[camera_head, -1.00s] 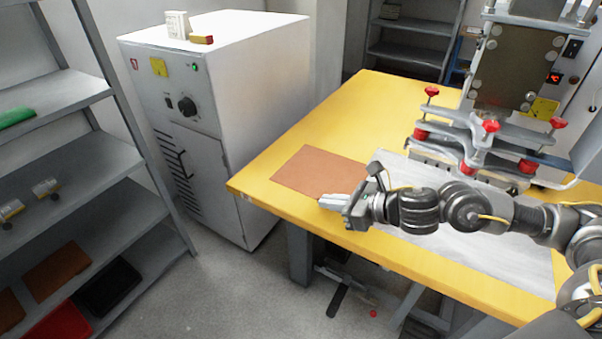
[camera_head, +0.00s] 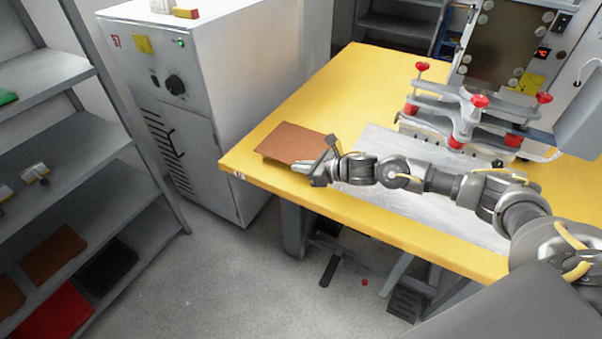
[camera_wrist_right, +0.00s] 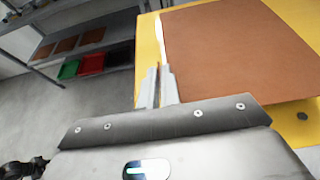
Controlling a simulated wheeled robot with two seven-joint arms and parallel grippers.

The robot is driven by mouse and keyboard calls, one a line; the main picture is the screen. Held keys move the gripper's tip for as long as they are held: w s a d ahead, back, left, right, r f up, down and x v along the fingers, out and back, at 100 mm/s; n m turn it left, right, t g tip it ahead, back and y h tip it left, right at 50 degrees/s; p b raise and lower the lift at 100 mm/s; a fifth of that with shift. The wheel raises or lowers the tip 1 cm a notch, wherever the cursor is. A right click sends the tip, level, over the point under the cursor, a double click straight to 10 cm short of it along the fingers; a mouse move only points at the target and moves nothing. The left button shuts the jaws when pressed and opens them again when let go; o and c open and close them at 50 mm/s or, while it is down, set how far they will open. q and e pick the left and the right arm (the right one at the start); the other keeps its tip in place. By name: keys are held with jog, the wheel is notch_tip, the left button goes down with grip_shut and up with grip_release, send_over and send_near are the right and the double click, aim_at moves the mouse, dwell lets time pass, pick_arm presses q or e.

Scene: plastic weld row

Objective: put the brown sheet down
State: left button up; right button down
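The brown sheet (camera_head: 291,142) is at the left end of the yellow table (camera_head: 262,185), close above its top, with a dark band under its near edge. It fills much of the right wrist view (camera_wrist_right: 240,50). My right gripper (camera_head: 303,165) is at the sheet's near edge. In the wrist view its fingers (camera_wrist_right: 158,88) are close together at the sheet's edge and look shut on it; the exact contact is hard to see. My left gripper is not in view.
A grey metal plate (camera_head: 400,205) lies on the table beneath my right arm. A clamp fixture with red knobs (camera_head: 465,115) stands behind it. A white cabinet (camera_head: 225,90) is left of the table. Shelves (camera_head: 150,225) at the left hold brown sheets and trays.

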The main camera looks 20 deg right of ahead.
aim_at(301, 180)
jog(key=shift+w+f, duration=0.1)
jog(key=shift+w, duration=0.05)
notch_tip(301, 180, down, 3)
jog(key=shift+w+f+p, duration=0.1)
jog(key=shift+w+p, duration=0.05)
jog(key=shift+p, duration=0.25)
jog(key=shift+f, duration=0.3)
jog(key=c, duration=1.6)
grip_release()
jog(key=shift+c, duration=0.2)
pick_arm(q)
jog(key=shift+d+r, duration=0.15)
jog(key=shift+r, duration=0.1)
